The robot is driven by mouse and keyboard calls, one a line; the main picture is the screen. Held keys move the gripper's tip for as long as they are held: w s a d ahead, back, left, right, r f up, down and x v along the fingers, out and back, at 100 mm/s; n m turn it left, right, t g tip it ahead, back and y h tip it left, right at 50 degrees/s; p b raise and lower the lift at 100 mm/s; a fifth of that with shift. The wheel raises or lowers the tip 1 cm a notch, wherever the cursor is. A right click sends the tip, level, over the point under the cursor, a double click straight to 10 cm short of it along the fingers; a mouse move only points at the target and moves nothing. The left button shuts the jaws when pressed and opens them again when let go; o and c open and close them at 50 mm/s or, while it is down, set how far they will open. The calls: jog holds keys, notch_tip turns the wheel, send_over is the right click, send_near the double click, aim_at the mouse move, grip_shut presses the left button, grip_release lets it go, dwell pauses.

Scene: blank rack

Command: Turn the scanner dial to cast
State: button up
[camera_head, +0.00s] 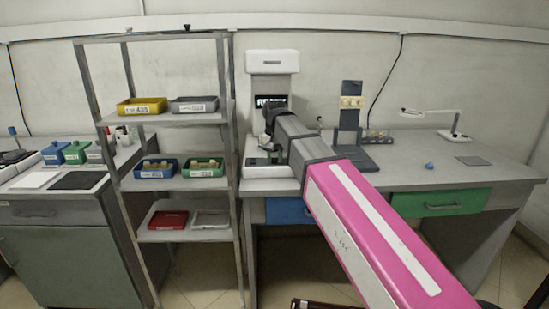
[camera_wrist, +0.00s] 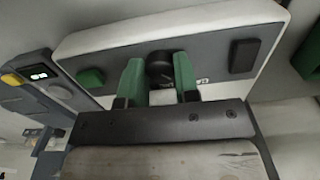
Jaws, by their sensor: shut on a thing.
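The scanner (camera_head: 272,62) is a tall white machine with a dark screen at the back of the grey bench. Its dial (camera_wrist: 159,64) is a dark round knob on a grey front panel (camera_wrist: 215,55) in the wrist view. My gripper (camera_wrist: 158,78) has its two green fingers on either side of the dial and is shut on it. Small pale marks show on the panel just right of the right finger; I cannot read them or the dial's setting. In the head view my arm hides the dial and fingertips.
A green button (camera_wrist: 90,79) and a black button (camera_wrist: 243,55) flank the dial on the panel. A metal shelf rack (camera_head: 229,150) with small bins stands close left of the scanner. A dark stand (camera_head: 350,115) and a lamp (camera_head: 432,112) are to the right on the bench.

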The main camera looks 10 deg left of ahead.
dwell(0.5)
jog(key=o, duration=0.9)
jog(key=shift+o, duration=0.2)
notch_tip(320, 180, up, 11)
jog(key=shift+f, duration=0.1)
